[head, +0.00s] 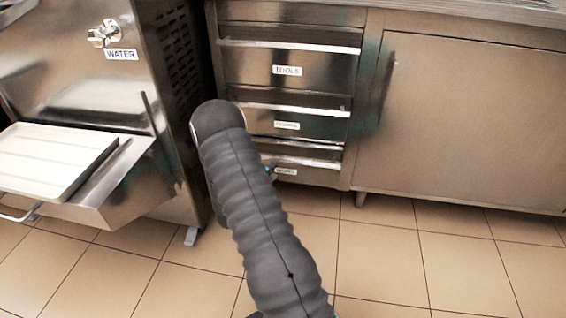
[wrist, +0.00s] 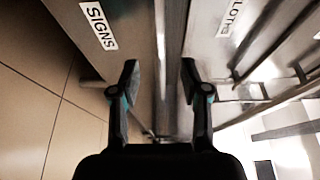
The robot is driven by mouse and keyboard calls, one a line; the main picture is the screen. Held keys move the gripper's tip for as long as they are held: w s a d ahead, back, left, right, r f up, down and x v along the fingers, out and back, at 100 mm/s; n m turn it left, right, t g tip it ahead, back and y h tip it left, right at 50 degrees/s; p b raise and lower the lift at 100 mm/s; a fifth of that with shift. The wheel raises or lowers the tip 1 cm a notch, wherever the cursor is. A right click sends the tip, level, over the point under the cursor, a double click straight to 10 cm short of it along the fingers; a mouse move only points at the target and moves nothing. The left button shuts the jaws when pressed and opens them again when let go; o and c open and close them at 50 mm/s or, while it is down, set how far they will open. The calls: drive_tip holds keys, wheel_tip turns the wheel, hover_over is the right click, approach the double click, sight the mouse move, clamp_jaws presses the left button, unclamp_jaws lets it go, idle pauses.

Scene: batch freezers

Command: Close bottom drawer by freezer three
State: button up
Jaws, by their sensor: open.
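The bottom drawer (head: 318,174) is the lowest of three steel drawers in the counter, and my arm covers its left part in the head view. In the wrist view its front, labelled SIGNS (wrist: 98,24), is on the left, seen turned sideways. Whether it stands out from the counter is hard to tell. My gripper (wrist: 159,80) is open and empty, its two fingers pointing at the bright handle strip between the SIGNS and CLOTHS fronts. Contact cannot be made out. In the head view the gripper is mostly hidden behind my arm.
The middle drawer (head: 320,126) and the TOOLS drawer (head: 330,72) are above. A steel cabinet door (head: 470,120) is to the right. At left stands a freezer machine (head: 110,85) with a WATER label and a white tray (head: 50,160). Tiled floor (head: 400,270) is clear in front.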

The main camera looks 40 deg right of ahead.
sight(283, 162)
drive_tip(key=x, duration=0.7)
drive_tip(key=shift+d, duration=0.2)
clamp_jaws()
